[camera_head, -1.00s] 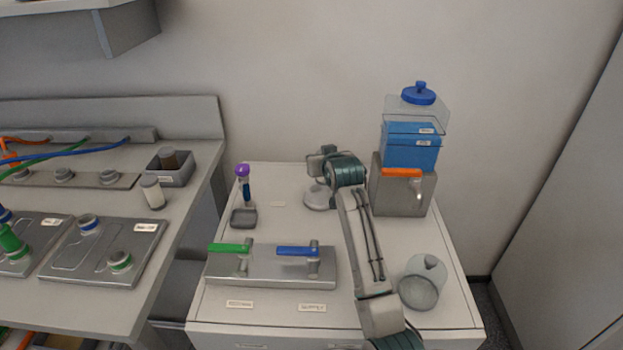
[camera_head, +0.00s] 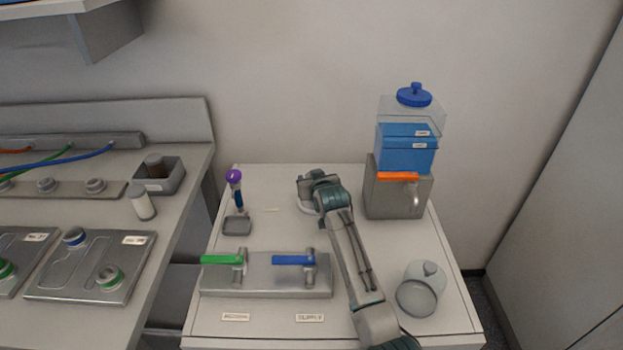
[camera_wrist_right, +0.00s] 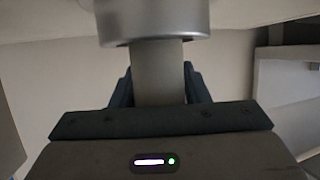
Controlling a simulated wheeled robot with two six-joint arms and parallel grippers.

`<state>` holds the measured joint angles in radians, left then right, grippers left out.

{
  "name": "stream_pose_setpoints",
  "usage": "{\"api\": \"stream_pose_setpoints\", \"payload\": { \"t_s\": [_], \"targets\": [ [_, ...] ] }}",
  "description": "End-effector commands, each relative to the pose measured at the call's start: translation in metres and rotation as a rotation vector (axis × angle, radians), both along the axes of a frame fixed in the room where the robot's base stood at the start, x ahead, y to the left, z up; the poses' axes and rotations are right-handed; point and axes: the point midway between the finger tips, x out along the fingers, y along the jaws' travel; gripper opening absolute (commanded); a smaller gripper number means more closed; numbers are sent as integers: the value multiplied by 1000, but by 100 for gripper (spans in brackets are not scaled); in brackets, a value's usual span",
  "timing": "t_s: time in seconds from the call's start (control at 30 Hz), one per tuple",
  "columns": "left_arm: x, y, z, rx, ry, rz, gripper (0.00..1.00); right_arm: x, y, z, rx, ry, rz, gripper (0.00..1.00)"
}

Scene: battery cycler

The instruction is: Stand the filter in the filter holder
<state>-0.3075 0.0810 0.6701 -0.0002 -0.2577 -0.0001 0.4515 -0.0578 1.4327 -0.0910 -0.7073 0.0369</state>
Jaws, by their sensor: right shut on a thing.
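My right gripper (camera_head: 309,186) is shut on the filter, a pale grey cylinder (camera_wrist_right: 158,75) between the dark fingers in the right wrist view. The filter holder is a round pale base (camera_head: 306,208) on the cabinet top, just below my right gripper in the head view and partly covered by it. In the right wrist view the holder shows as a wide silver cylinder (camera_wrist_right: 153,20) at the top. The filter's far end meets the holder's rim there and is hidden. I cannot tell how deep it sits. My left gripper is not in view.
The valve block (camera_head: 225,285) has green and blue handles. A grey unit (camera_head: 390,200) with a blue tank stands behind right. A bench with a grey box (camera_head: 177,183) lies farther left.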

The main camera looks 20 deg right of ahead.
Motion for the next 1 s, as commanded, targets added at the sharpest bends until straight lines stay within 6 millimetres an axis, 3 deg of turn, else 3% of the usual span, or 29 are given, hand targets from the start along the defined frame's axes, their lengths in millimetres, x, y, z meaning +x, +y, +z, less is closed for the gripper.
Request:
{"api": "stream_pose_setpoints", "payload": {
  "t_s": [0.37, 0.4, 0.5, 0.87, 1.0],
  "targets": [
    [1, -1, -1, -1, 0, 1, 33, 0, 0, -5, 0, 0, 0, 19],
    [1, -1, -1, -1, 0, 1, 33, 0, 0, -6, 0, 0, 0, 44],
    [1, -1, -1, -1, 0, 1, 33, 0, 0, -5, 0, 0, 0, 63],
    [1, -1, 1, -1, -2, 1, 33, 0, 0, 0, 0, -2, 0, 63],
    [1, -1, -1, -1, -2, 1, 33, -13, 0, 2, 0, -1, 0, 63]
  ]
}}
